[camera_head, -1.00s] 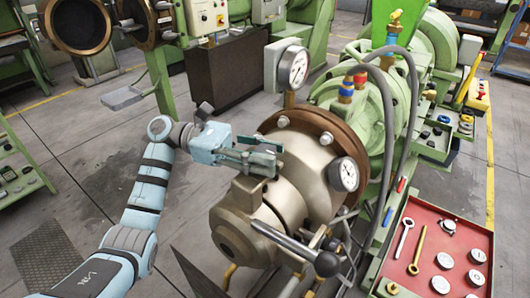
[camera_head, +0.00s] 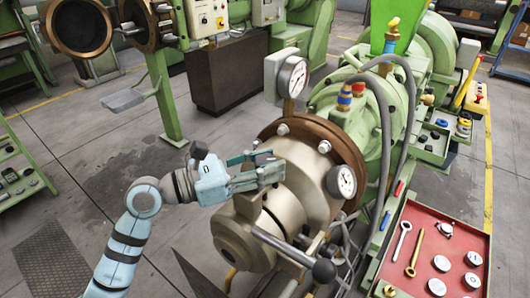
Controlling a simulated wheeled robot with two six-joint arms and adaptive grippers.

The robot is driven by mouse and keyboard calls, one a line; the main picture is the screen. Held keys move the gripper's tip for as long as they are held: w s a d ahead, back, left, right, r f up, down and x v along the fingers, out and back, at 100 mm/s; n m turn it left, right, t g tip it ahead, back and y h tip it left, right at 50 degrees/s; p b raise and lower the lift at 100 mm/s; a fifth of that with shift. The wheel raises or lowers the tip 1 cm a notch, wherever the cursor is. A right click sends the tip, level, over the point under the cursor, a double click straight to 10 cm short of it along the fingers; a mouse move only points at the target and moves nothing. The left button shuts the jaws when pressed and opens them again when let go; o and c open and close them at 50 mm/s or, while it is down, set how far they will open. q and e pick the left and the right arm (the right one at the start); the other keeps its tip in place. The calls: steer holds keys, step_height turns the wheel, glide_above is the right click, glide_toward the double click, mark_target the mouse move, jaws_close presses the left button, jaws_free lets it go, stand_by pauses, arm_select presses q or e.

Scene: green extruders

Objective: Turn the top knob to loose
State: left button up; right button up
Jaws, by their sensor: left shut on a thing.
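The beige metal extruder head (camera_head: 300,200) stands in the middle, bolted to a brown flange ring (camera_head: 345,150). Silver bolt knobs sit on this ring, one at its top (camera_head: 283,130) and one at its face (camera_head: 324,147). My left gripper (camera_head: 272,166) reaches in from the left, level, at the upper left side of the head. My right gripper is not in view.
A round gauge (camera_head: 291,77) stands above the flange and another gauge (camera_head: 341,182) sits on its right. A black-ended lever (camera_head: 323,270) sticks out below. A red tray (camera_head: 440,240) with tools is at right.

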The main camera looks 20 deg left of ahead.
arm_select(q)
steer(key=n+t+y+p, duration=0.2)
steer(key=t+p, duration=0.1)
steer(key=shift+r+n+y, duration=0.3)
steer(key=shift+n+y, duration=0.1)
steer(key=shift+f+n+t+y+p, duration=0.2)
steer(key=shift+n+t+y+p, duration=0.35)
steer(key=shift+n+t+y, duration=0.9)
steer(key=shift+g+y, duration=0.25)
steer(key=shift+y, duration=0.2)
steer(key=o, duration=1.2)
steer(key=shift+f, duration=0.1)
steer(key=shift+m, duration=0.25)
